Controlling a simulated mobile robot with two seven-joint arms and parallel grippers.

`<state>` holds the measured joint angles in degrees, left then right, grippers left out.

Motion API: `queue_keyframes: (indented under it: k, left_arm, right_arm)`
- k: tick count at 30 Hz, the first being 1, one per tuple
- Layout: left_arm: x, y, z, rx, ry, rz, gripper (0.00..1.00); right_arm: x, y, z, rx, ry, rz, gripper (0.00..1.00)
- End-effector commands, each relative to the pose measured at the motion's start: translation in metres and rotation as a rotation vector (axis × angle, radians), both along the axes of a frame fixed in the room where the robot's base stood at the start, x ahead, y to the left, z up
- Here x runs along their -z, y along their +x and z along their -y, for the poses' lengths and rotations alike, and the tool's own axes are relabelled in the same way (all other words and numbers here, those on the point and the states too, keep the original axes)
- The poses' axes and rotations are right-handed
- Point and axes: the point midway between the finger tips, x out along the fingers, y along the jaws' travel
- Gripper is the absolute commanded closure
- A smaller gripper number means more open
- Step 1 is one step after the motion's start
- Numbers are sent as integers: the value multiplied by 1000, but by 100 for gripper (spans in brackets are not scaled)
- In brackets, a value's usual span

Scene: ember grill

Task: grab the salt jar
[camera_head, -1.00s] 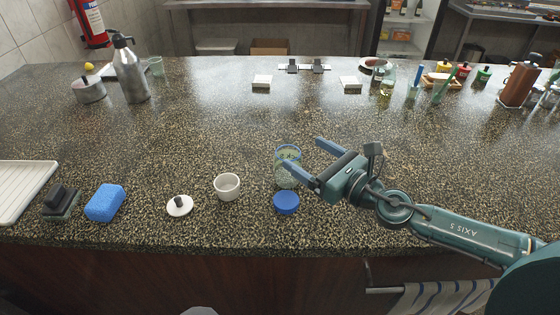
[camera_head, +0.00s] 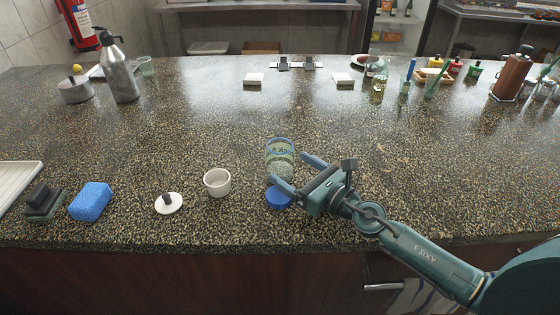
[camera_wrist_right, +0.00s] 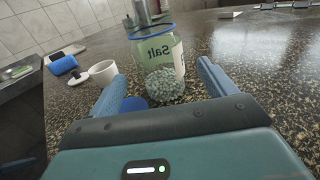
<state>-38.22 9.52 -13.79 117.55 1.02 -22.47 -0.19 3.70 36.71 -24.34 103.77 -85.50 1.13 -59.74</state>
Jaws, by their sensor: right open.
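The salt jar (camera_head: 280,152) is a clear glass jar with a blue rim, holding pale grains. It stands upright and open on the counter; its "Salt" label reads mirrored in the right wrist view (camera_wrist_right: 160,55). My right gripper (camera_head: 291,170) is open, low over the counter, its fingers pointing toward the jar. In the wrist view, the jar appears between the two fingertips, with no clear contact. A blue lid (camera_head: 278,199) lies on the counter in front of the jar, beside the near finger. My left gripper is not in view.
A white cup (camera_head: 217,182), a white lid with a dark knob (camera_head: 168,203), a blue sponge (camera_head: 91,201) and a dark brush (camera_head: 43,203) lie left of the jar. A metal bottle (camera_head: 120,72) stands at the back left.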

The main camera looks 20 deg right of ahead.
Motion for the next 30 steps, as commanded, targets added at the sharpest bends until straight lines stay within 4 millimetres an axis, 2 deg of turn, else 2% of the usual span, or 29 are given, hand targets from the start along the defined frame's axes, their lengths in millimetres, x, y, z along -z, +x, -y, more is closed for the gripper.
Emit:
queue_keyframes:
  k: [3,9,17,30]
  left_arm:
    - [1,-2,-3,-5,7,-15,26]
    - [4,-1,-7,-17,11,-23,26]
    - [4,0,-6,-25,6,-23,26]
    - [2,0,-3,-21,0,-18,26]
  right_arm:
    - [-3,19,-10,1,3,3,17]
    - [-1,41,-22,0,1,2,17]
    - [-1,43,-24,-1,0,1,17]
    - [-1,43,-24,0,0,1,51]
